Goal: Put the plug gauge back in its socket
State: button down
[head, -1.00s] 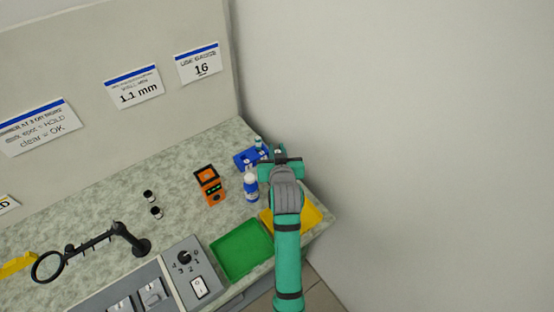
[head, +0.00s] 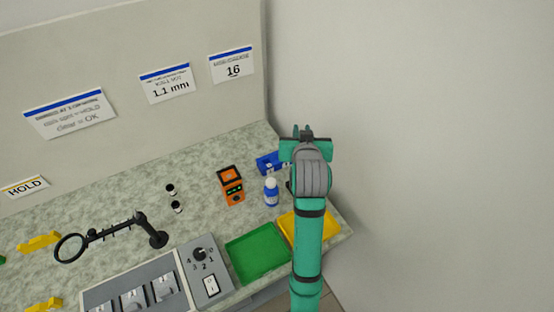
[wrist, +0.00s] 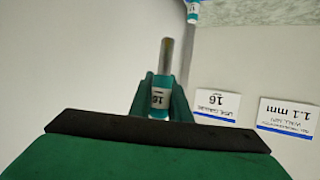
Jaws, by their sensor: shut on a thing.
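The plug gauge (wrist: 161,97) has a bare metal pin and a pale collar marked 16 with a teal band. My gripper (wrist: 160,88) is shut on its collar, with the metal pin sticking out past the fingertips. In the head view my gripper (head: 303,133) is raised beyond and right of the blue block (head: 268,163) at the bench's back right corner. The arm covers part of the block, so its sockets cannot be made out. The gauge cannot be made out in the head view.
Green (head: 258,257) and yellow (head: 288,222) trays lie in front. The wall rises close on the right. A teal-and-white object (wrist: 193,11) is cut off in the wrist view.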

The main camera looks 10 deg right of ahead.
dwell(0.3)
jog(key=s+a+f+n+g+y, duration=0.2)
jog(key=a+n+y, duration=0.4)
jog(key=a, duration=0.1)
jog(key=s+a+f+n+g+y, duration=0.2)
jog(key=a+f+n+y, duration=0.1)
jog(key=a+n+y, duration=0.25)
jog(key=shift+y, duration=0.25)
jog(key=w+f, duration=0.3)
jog(key=w, duration=0.1)
jog(key=w+f, duration=0.2)
jog(key=w, duration=0.2)
jog(key=w+f, duration=0.3)
jog(key=w, duration=0.1)
jog(key=shift+w+a+f, duration=0.2)
jog(key=shift+w+f, duration=0.15)
jog(key=shift+w, duration=0.05)
jog(key=shift+w+f, duration=0.15)
jog(key=shift+f, duration=0.05)
jog(key=shift+w+f, duration=0.15)
jog(key=shift+f, duration=1.5)
